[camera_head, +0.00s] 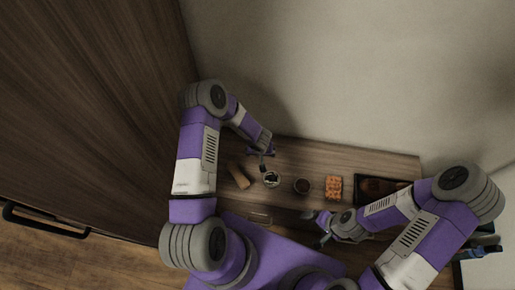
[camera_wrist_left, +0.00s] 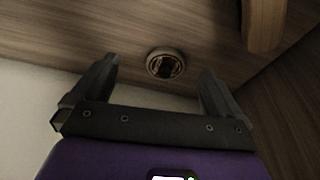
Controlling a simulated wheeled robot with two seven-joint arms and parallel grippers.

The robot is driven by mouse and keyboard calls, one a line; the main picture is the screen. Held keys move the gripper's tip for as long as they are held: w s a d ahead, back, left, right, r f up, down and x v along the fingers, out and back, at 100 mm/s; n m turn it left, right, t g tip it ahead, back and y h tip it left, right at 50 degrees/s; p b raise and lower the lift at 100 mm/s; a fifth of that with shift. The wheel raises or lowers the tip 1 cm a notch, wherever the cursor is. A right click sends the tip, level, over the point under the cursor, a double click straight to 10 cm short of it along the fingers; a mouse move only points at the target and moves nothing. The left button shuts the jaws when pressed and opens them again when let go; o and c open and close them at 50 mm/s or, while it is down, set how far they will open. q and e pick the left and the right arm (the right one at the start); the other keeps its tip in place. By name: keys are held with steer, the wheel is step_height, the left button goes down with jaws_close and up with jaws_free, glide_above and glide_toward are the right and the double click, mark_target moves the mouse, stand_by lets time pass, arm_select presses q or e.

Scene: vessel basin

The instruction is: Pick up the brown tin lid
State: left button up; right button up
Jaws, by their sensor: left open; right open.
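A small round thing with a pale rim and dark middle (camera_head: 271,179) sits on the wooden counter; it also shows in the left wrist view (camera_wrist_left: 166,63). A dark brown round thing (camera_head: 302,185) sits just right of it in the head view. I cannot tell for sure which one is the brown tin lid. My left gripper (camera_head: 264,160) is open and empty, close to the pale-rimmed thing. In the left wrist view this thing lies beyond the gap between its fingers (camera_wrist_left: 160,85). My right gripper (camera_head: 318,228) is open near the counter's front edge.
A tan block-like piece (camera_head: 238,175) lies left of the pale-rimmed thing. An orange patterned item (camera_head: 333,187) and a dark tray (camera_head: 372,188) are farther right on the counter. A pale wall stands behind, and a tall brown wooden panel (camera_head: 90,110) on the left.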

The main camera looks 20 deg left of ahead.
arm_select(q)
steer(key=shift+n+g, duration=0.4)
steer(key=shift+g, duration=0.1)
steer(key=w+a, duration=0.2)
steer(key=w, duration=0.1)
steer(key=w+a, duration=0.1)
steer(key=shift+w+a+f, duration=0.1)
steer(key=shift+w+f, duration=0.1)
steer(key=shift+f, duration=0.05)
steer(key=shift+w+a, duration=0.15)
steer(key=shift+w, duration=0.35)
steer(key=shift+w+a+f+b, duration=0.15)
steer(key=shift+f+b, duration=0.25)
steer(key=shift+f, duration=0.3)
steer(key=shift+w+d+f+b, duration=0.1)
steer(key=shift+f+b, duration=0.3)
steer(key=shift+f, duration=0.3)
steer(key=f, duration=0.1)
steer(key=f+b, duration=0.1)
steer(key=f, duration=0.1)
steer(key=f+b, duration=0.1)
steer(key=shift+w+a+f, duration=0.15)
steer(key=shift+a+f, duration=0.2)
steer(key=shift+f, duration=0.05)
steer(key=shift+r, duration=0.1)
steer(key=c, duration=0.8)
steer(key=shift+o, duration=0.2)
steer(key=shift+r, duration=0.1)
